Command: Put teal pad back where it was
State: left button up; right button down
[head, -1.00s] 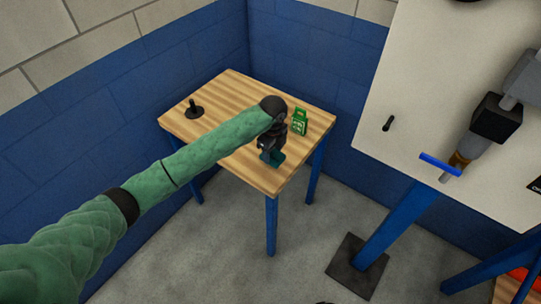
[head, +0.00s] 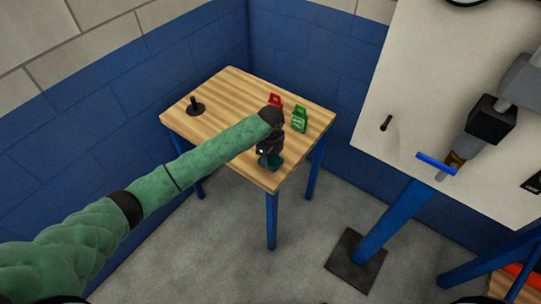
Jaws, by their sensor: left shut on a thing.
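The teal pad (head: 275,164) shows as a small dark teal piece at the front right part of the wooden table (head: 225,95). My left gripper (head: 269,158) is shut on it, with the green arm reaching in from the left over the table. The gripper and wrist hide part of the pad, and I cannot tell whether it touches the table top.
A green tag-like item (head: 299,119) and a red one (head: 275,101) stand beside my left wrist. A black stand (head: 196,107) is at the table's left. A white panel (head: 450,90) with a blue bar (head: 436,163) rises at right. The table's left middle is clear.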

pick_arm(q)
jog(key=o, duration=1)
jog(key=shift+c, duration=0.2)
pick_arm(e)
jog(key=shift+d, duration=0.1)
pick_arm(q)
jog(key=shift+r, duration=0.35)
notch_tip(320, 180, up, 2)
jog(key=shift+r+b, duration=0.1)
jog(key=shift+b, duration=0.65)
notch_tip(320, 180, up, 8)
jog(key=b, duration=0.2)
jog(key=shift+b, duration=0.4)
jog(key=shift+r, duration=0.65)
pick_arm(e)
jog(key=w+a+r, duration=0.3)
jog(key=r, duration=0.5)
jog(key=shift+w+a+r+g, duration=0.3)
jog(key=shift+w+a+r, duration=0.05)
jog(key=shift+w+a, duration=0.05)
